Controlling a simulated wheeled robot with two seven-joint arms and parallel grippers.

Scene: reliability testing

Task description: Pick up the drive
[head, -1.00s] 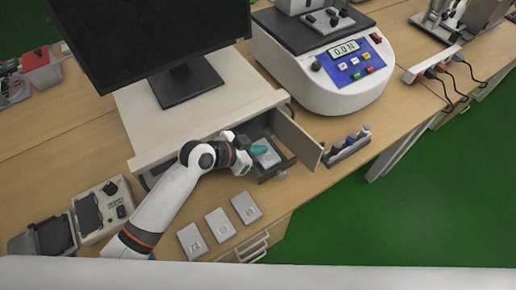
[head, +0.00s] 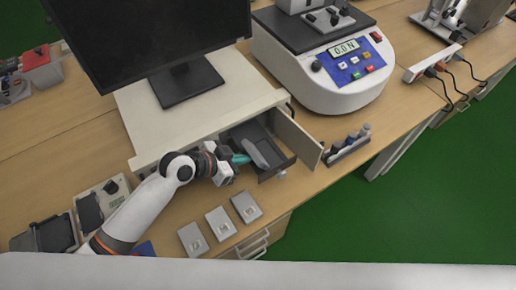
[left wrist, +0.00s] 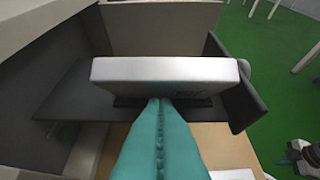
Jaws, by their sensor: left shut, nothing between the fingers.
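A silver drive (head: 256,154) is in the dark pull-out drawer (head: 275,171) under the monitor stand. It is tipped up on edge, leaning inside the drawer. In the left wrist view the drive (left wrist: 165,78) shows edge-on as a pale block across the drawer, just beyond my fingertips. My left gripper (head: 241,159) has teal fingers that are shut with nothing between them. Its tips are at the left side of the drive, very close to it; I cannot tell if they touch. The fingers (left wrist: 160,115) hide part of the drawer floor.
An open cabinet door (head: 298,137) stands right of the drawer. Three similar grey units, one of them here (head: 220,223), lie in a row on the bench in front.

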